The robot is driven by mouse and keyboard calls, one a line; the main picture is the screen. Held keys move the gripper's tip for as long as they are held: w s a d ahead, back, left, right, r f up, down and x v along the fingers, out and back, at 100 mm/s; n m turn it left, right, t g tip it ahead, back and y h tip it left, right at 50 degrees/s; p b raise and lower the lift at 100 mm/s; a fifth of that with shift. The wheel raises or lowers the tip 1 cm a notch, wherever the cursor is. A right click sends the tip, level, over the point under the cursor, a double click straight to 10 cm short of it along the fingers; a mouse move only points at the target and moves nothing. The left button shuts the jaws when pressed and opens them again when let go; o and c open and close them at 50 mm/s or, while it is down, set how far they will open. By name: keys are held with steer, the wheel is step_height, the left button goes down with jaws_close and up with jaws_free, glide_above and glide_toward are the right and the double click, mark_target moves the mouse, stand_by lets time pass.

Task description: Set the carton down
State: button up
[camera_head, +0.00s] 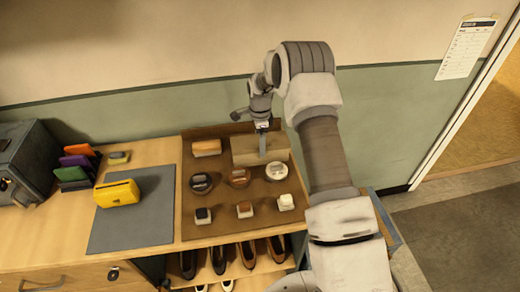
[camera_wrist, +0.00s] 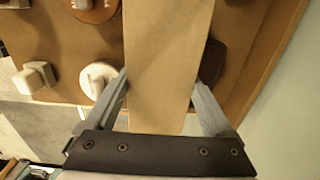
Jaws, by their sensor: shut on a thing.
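The carton (camera_head: 247,158) is a plain tan box at the back right of the brown board (camera_head: 218,222) on the counter. My gripper (camera_head: 262,150) reaches it from above and is shut on it. In the wrist view the carton (camera_wrist: 166,50) runs lengthwise between the two fingers of my gripper (camera_wrist: 162,80). I cannot tell whether its underside touches the board or hangs just above it.
A tan-orange block (camera_head: 207,148) lies left of the carton. A yellow item (camera_head: 117,193) lies on a grey mat (camera_head: 135,228). Shoes (camera_head: 218,260) sit below.

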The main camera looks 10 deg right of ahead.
steer(key=shift+w+d+r+b, duration=0.15)
steer(key=shift+r+b, duration=0.1)
steer(key=shift+r, duration=0.5)
steer(key=shift+s+d+r+b, duration=0.15)
steer(key=shift+r+b, duration=0.15)
steer(key=shift+r, duration=0.45)
steer(key=shift+w+d+r+b, duration=0.15)
steer(key=shift+r+b, duration=0.1)
steer(key=shift+r, duration=0.5)
steer(key=d+r+b, duration=0.1)
steer(key=d+r, duration=0.5)
steer(key=d, duration=0.4)
steer(key=shift+w+d+r+b, duration=0.3)
steer(key=shift+b, duration=0.1)
